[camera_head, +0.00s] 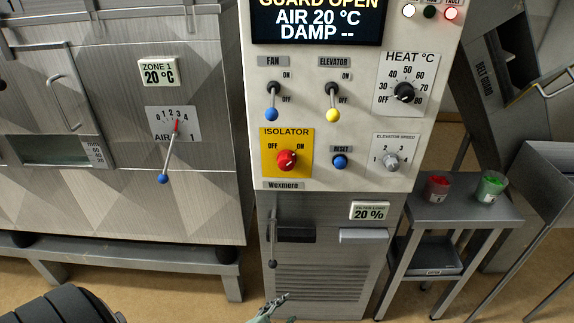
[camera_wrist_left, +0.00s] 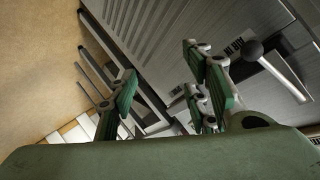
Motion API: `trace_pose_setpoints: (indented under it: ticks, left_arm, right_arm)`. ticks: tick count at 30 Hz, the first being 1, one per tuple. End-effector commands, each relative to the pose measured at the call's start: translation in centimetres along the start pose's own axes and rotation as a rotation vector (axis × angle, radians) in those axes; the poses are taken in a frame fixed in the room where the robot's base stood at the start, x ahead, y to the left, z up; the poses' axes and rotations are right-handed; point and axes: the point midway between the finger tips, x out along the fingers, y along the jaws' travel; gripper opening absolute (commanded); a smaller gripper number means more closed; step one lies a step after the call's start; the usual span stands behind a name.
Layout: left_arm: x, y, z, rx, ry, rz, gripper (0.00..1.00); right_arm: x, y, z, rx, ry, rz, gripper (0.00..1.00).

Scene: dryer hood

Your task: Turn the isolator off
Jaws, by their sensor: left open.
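The isolator is a red rotary knob (camera_head: 287,161) on a yellow plate (camera_head: 302,175) marked OFF at left and ON at right, low on the white control panel. Its pale pointer mark is turned to the upper right, towards ON. My left gripper (camera_head: 279,302) shows only in part at the bottom edge of the head view, well below the knob and apart from it. In the left wrist view its green-padded fingers (camera_wrist_left: 163,85) are spread, with nothing between them. The knob does not show clearly in the wrist view. My right gripper is not in view.
Fan (camera_head: 271,100) and elevator (camera_head: 332,101) levers stand above the isolator; a blue reset button (camera_head: 340,162) is to its right. A lever handle (camera_head: 272,245) sticks out below the panel. A blue-tipped air lever (camera_head: 168,155) is at left. A side table (camera_head: 462,213) holds two cups.

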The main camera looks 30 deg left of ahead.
Motion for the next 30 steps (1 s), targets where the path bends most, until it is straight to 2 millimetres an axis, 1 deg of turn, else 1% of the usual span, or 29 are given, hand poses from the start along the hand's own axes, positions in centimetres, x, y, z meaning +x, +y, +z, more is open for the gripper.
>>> trace_pose_setpoints:
  ticks: [1, 2, 3, 5, 6, 9, 12, 15, 17, 19, 23, 30]
  left_arm:
    - [-0.2, -4.5, -4.4, 0.045, 0.069, -0.083, 0.45]
    - [-0.4, -6.8, -6.6, 0.075, 0.103, -0.136, 0.45]
    - [-0.9, -10.0, -9.6, 0.115, 0.144, -0.21, 0.45]
    - [-1.9, -14.5, -13.6, 0.168, 0.188, -0.32, 0.45]
    - [-2.8, -17.2, -15.9, 0.199, 0.207, -0.388, 0.45]
    - [-5.2, -22.7, -20.6, 0.257, 0.226, -0.533, 0.45]
    - [-7.3, -26.3, -23.6, 0.292, 0.218, -0.63, 0.45]
    - [-8.5, -28.3, -25.1, 0.312, 0.204, -0.682, 0.45]
    - [-8.8, -28.9, -25.5, 0.319, 0.198, -0.699, 0.45]
    - [-8.7, -29.4, -25.8, 0.324, 0.195, -0.707, 0.45]
    - [-7.5, -30.4, -26.2, 0.325, 0.195, -0.709, 0.45]
    - [-4.6, -32.7, -27.3, 0.326, 0.194, -0.707, 0.45]
  right_arm:
    - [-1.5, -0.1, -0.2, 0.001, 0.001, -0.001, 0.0]
    - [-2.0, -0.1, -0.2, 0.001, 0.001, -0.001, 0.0]
    - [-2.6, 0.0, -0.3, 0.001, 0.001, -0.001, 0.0]
    - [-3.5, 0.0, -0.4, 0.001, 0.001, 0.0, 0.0]
    - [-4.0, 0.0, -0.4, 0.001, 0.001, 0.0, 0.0]
    - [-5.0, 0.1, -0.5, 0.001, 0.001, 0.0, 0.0]
    - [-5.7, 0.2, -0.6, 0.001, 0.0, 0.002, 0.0]
    - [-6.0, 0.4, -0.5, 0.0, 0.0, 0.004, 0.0]
    - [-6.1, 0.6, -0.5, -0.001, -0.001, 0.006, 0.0]
    - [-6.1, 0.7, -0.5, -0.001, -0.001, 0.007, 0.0]
    - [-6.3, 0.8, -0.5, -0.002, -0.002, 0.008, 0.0]
    - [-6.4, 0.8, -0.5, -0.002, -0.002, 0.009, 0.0]
